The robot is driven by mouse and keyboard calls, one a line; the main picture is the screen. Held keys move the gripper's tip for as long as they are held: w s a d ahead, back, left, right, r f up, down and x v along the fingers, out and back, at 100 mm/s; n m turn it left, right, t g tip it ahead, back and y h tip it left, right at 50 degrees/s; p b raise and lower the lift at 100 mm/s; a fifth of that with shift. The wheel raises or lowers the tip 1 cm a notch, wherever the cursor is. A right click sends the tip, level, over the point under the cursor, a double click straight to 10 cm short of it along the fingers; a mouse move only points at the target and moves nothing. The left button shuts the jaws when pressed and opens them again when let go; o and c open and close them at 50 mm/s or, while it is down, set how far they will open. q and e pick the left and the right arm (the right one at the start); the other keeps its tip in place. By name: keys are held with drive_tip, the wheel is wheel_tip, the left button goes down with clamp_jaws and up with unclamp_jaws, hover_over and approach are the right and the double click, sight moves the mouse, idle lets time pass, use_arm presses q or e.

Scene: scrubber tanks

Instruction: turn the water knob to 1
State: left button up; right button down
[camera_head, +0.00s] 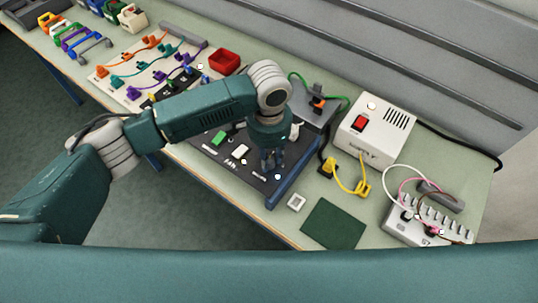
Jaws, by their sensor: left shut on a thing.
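My left gripper (272,164) points down at the right end of the dark control panel (255,187). Its fingers are shut on a small part there, which appears to be the water knob. The fingers hide that part, so its shape and setting cannot be read. A green switch (218,137) and a white switch (240,152) sit on the panel left of the gripper. The label under the white switch seems to read FAN. The panel label nearest the gripper is too small to read. My right gripper is out of view.
Right of the panel stand a white supply box (375,135) with a red switch, a yellow cable (349,184) and a terminal block (425,220). A dark green mat (334,223) lies in front. A red bin (224,62) and coloured leads (150,68) are farther back left.

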sight(269, 159)
use_arm(q)
drive_tip(key=shift+w+r, duration=0.1)
drive_tip(key=o, duration=1.2)
drive_tip(key=shift+c, duration=0.2)
wheel_tip(269, 159, up, 12)
